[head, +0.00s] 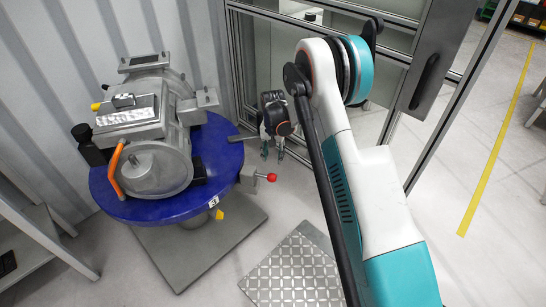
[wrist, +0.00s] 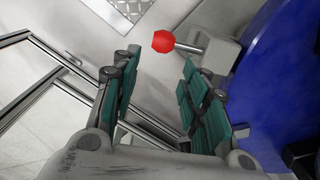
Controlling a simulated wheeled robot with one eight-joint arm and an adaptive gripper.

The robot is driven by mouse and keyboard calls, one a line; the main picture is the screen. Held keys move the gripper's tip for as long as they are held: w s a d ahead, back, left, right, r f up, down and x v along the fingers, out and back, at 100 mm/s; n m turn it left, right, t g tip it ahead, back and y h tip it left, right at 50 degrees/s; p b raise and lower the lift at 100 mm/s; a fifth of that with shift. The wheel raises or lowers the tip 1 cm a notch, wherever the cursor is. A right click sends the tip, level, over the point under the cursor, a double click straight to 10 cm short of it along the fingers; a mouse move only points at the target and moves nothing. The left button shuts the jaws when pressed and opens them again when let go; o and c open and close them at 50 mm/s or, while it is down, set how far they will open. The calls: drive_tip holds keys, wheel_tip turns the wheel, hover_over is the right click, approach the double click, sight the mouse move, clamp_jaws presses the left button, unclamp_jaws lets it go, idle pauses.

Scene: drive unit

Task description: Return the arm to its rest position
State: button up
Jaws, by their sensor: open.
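My gripper (head: 273,148) hangs at the end of my white and teal arm in the head view, to the right of the blue round table. In the wrist view my gripper (wrist: 160,95) shows its two teal-padded fingers apart, with nothing between them. A lever with a red knob (head: 271,177) sticks out from the table's side, just below the gripper in the head view. The red knob (wrist: 163,41) shows beyond the fingertips in the wrist view, apart from them.
The blue round table (head: 150,211) bears a grey metal drive unit (head: 152,165) with an orange handle (head: 117,170). A metal-framed cabinet or fence (head: 238,70) stands behind my arm. A chequered metal plate (head: 293,272) lies on the floor. A grey bench (head: 25,235) is at the left.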

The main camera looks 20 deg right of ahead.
idle(0.3)
drive_tip(key=s+r+n+t, duration=0.1)
drive_tip(key=s+r, duration=0.3)
drive_tip(key=r, duration=0.5)
drive_tip(key=s+r+n+t, duration=0.1)
drive_tip(key=s+r, duration=0.4)
drive_tip(key=r, duration=0.4)
drive_tip(key=s+r+n+t, duration=0.1)
drive_tip(key=s+r, duration=0.3)
drive_tip(key=r, duration=0.6)
drive_tip(key=s+r+n+t, duration=0.1)
drive_tip(key=s+r+t, duration=0.1)
drive_tip(key=s, duration=1)
drive_tip(key=s+a+r+n+t, duration=0.1)
drive_tip(key=s+r+n+t, duration=0.1)
drive_tip(key=s, duration=1.1)
drive_tip(key=shift+a+r, duration=0.2)
drive_tip(key=shift+r, duration=0.25)
drive_tip(key=shift+o, duration=0.6)
